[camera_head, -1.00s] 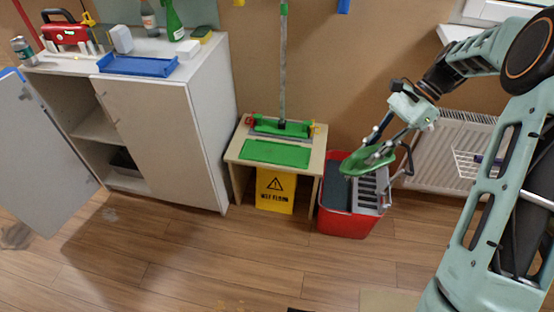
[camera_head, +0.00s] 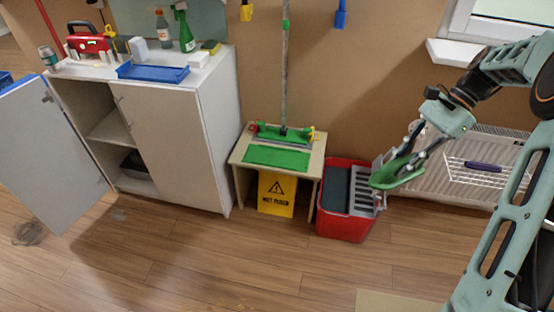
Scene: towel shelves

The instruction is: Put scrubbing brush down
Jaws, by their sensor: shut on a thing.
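The scrubbing brush (camera_head: 393,173) is green and held in my gripper (camera_head: 408,158), which is shut on it. The brush hangs tilted at the right edge of the red bucket (camera_head: 343,228), overlapping its grey wringer (camera_head: 363,192) in the picture. I cannot tell whether it touches the wringer. The gripper hides part of the brush.
A small wooden table (camera_head: 236,158) with a green mat (camera_head: 275,156) stands left of the bucket, a yellow floor sign (camera_head: 276,196) under it. A white cabinet (camera_head: 170,140) has an open door. A wire basket (camera_head: 500,176) hangs by the radiator (camera_head: 425,180). Open floor lies in front.

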